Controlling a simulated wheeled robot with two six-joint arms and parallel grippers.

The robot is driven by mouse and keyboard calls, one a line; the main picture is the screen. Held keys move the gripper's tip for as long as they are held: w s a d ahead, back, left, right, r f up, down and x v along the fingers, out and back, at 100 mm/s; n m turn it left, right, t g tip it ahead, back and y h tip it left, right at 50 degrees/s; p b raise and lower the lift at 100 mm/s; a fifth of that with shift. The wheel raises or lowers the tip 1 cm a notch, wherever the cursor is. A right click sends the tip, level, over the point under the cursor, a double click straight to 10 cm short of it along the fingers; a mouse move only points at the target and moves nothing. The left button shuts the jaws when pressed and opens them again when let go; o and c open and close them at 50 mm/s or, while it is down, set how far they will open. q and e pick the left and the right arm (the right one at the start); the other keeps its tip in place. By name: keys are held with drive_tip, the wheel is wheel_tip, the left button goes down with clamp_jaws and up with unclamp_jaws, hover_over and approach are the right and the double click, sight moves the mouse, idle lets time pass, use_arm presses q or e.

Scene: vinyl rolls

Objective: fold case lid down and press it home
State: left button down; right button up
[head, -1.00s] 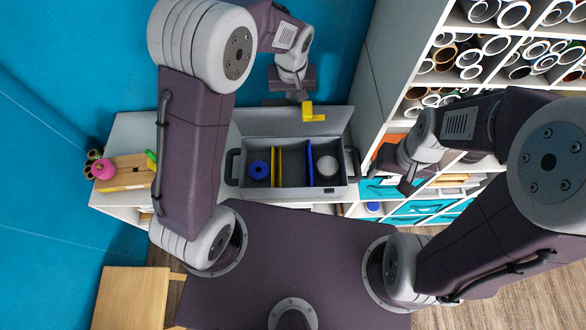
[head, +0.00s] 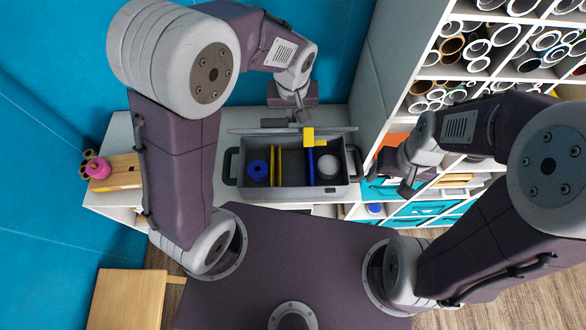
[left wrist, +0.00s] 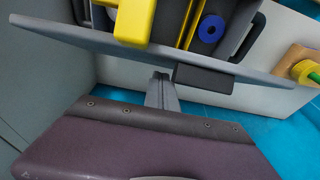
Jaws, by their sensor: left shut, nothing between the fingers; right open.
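The grey case (head: 285,194) stands on a white worktop, and dividers and rolls show inside it. Its lid (head: 245,131) is raised, seen nearly edge-on along the back of the case. My left gripper (head: 302,116) is shut and empty behind the lid. In the left wrist view its fingers (left wrist: 161,88) reach the lid's outer face (left wrist: 100,46); contact is hard to tell. My right gripper (head: 407,184) is open and empty, right of the case.
A blue roll (head: 257,170), a yellow divider (head: 273,165), a blue divider (head: 311,168) and a pale roll (head: 328,166) are in the case. A shelf of vinyl rolls (head: 470,60) stands right. A wooden block with a pink item (head: 98,168) lies left.

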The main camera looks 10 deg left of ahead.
use_arm(q)
drive_tip(key=shift+s+f, duration=0.15)
drive_tip(key=shift+s, duration=0.05)
drive_tip(key=shift+s+d+f+b, duration=0.2)
drive_tip(key=shift+s+f+b, duration=0.45)
drive_tip(key=shift+s+b, duration=0.25)
drive_tip(key=shift+s+d+f+b, duration=0.2)
drive_tip(key=shift+s+f+b, duration=0.5)
drive_tip(key=shift+s, duration=0.25)
drive_tip(key=shift+s+d+f+b, duration=0.1)
drive_tip(key=shift+s+f+b, duration=0.1)
drive_tip(key=shift+s+b, duration=0.2)
drive_tip(key=shift+s+d+f+b, duration=0.1)
drive_tip(key=shift+s+f+b, duration=0.15)
drive_tip(key=shift+s, duration=0.25)
drive_tip(key=shift+r, duration=0.1)
wheel_tip(320, 180, up, 16)
drive_tip(key=s+p, duration=0.2)
drive_tip(key=p, duration=1.1)
drive_tip(key=shift+d, duration=0.15)
drive_tip(key=shift+w, duration=0.1)
